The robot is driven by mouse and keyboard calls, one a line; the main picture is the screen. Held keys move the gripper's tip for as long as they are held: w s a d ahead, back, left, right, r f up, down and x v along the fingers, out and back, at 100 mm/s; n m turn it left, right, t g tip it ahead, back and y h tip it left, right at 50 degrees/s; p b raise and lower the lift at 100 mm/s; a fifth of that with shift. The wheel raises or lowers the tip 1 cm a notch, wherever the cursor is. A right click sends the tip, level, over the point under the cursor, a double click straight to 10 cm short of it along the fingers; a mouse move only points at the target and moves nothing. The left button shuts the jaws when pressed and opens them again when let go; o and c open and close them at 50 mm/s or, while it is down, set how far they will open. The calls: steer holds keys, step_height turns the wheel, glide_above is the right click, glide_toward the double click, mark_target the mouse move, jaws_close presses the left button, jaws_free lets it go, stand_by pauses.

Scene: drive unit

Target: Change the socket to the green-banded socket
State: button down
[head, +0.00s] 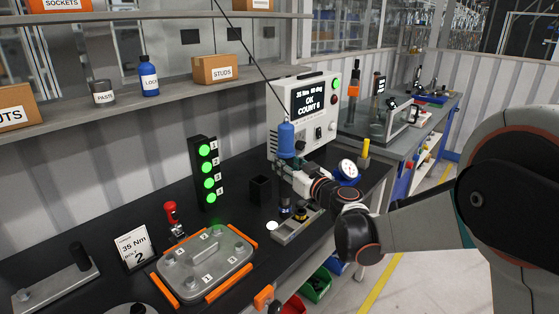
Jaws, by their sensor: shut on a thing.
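A blue hanging driver (286,140) is upright below a thin cable, in front of the white controller box. My gripper (284,168) is shut around its lower body from the right; the fingertips are small and partly hidden. A grey socket holder (289,236) lies on the bench below the gripper. A dark piece with a bluish band (285,207) stands at the holder, directly under the driver; I cannot tell whether it is joined to the driver. A dark socket with a yellow band (302,213) stands beside it. I cannot make out a green band.
A black open box (260,189) stands left of the holder. A round gauge (347,169) is on the right.

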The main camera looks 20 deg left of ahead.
mark_target(289, 190)
steer(key=shift+f+b, duration=1.5)
steer(key=shift+f, duration=1.15)
steer(key=shift+s, duration=0.1)
steer(key=shift+d+f+b, duration=0.1)
steer(key=shift+f+b, duration=0.8)
steer(key=shift+b, duration=0.1)
steer(key=shift+f+b, duration=0.6)
steer(key=shift+b, duration=0.1)
stand_by(1.5)
steer(key=shift+r, duration=0.1)
steer(key=shift+r+p, duration=1.45)
steer(key=shift+r, duration=0.8)
